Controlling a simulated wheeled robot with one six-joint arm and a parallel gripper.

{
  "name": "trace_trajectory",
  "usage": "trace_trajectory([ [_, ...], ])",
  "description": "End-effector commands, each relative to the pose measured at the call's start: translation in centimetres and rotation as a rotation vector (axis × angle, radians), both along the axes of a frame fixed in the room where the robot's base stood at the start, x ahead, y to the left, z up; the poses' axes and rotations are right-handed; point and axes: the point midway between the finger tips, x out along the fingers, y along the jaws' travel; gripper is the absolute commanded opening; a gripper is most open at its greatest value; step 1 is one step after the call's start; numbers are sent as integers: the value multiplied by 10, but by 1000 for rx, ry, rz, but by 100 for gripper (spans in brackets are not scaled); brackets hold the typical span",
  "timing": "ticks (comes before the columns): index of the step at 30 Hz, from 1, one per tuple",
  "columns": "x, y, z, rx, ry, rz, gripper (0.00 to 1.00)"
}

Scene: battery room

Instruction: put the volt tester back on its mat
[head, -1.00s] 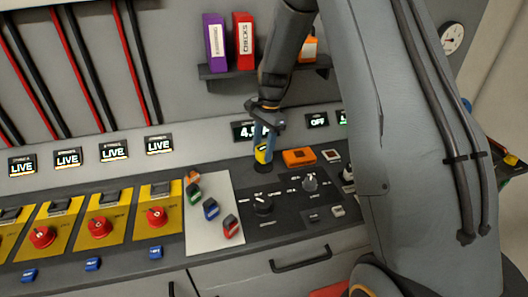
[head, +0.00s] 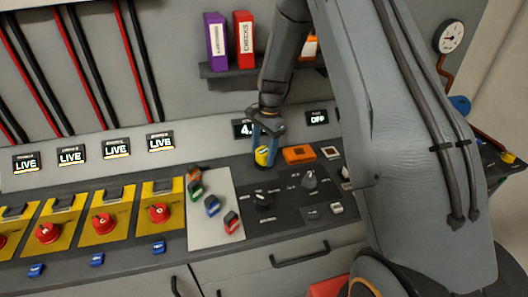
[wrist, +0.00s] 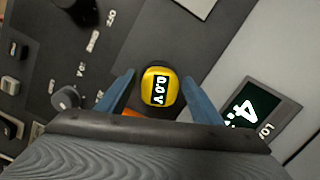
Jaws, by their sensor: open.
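The volt tester (head: 262,156) is yellow and stands upright at the back of the dark console top, left of an orange block. In the wrist view its round yellow top (wrist: 159,88) reads 0.0 V, with a dark rim around it. My gripper (head: 265,150) is over it, pointing down. In the wrist view the blue fingers of my gripper (wrist: 160,77) are open, one on each side of the tester, with gaps between. A dark round patch shows under the tester, but I cannot tell how much of it is the mat.
An orange block (head: 298,155) sits close to the right of the tester. A knob (head: 263,201) and another knob (head: 310,180) stand in front. A pale panel (head: 205,235) with coloured tags lies left. A tilted display (head: 242,129) stands behind.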

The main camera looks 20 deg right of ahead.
Motion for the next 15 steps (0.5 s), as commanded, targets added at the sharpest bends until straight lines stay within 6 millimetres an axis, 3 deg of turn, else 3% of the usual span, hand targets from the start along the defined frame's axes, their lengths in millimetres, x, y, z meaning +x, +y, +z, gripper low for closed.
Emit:
trace_trajectory([
  [7, 2, -1, 10, 0, -3, 0, 60],
  [15, 4, -7, 51, -1, -4, 1, 60],
])
